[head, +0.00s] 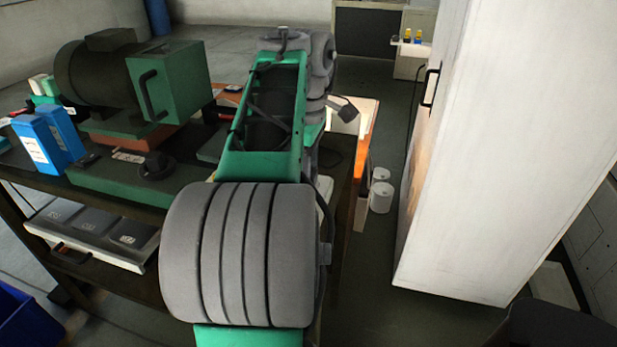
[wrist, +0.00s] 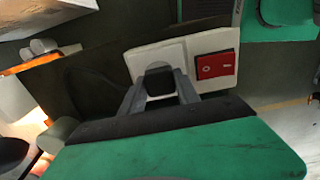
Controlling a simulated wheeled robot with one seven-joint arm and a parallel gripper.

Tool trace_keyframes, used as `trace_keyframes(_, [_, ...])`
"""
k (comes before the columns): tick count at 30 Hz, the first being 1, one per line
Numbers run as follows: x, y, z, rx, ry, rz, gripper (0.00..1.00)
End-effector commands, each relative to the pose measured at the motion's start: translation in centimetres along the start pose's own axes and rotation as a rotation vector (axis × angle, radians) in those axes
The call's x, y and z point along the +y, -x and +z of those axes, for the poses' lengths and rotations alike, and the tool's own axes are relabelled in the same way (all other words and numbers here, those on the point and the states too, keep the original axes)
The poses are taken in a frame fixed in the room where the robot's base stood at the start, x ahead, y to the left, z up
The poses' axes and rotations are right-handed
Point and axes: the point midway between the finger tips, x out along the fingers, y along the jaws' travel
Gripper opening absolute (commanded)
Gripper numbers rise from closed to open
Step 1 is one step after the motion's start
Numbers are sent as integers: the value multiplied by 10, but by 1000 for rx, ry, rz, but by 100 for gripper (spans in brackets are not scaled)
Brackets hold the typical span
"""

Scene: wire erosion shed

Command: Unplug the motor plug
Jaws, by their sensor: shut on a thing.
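In the wrist view the motor plug (wrist: 158,82) is a small dark block with a rounded, lighter top. It is at a white socket plate (wrist: 143,58) on a dark surface. My gripper (wrist: 160,86) is shut on the plug, one grey finger on each side. I cannot tell whether the plug is fully seated in the socket, as its contact side is hidden. In the head view my green and grey arm hides the gripper, the plug and the socket.
A red switch (wrist: 216,66) sits right beside the plug. In the head view a green machine (head: 180,82) with a dark motor (head: 92,80) stands on the bench, near blue boxes (head: 45,140).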

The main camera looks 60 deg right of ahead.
Motion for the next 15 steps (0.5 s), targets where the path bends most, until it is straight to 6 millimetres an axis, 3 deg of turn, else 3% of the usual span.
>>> trace_keyframes(5, [0, 0, 0, 0, 0, 0, 0])
trace_keyframes(15, [0, 0, 0, 0, 0, 0, 0])
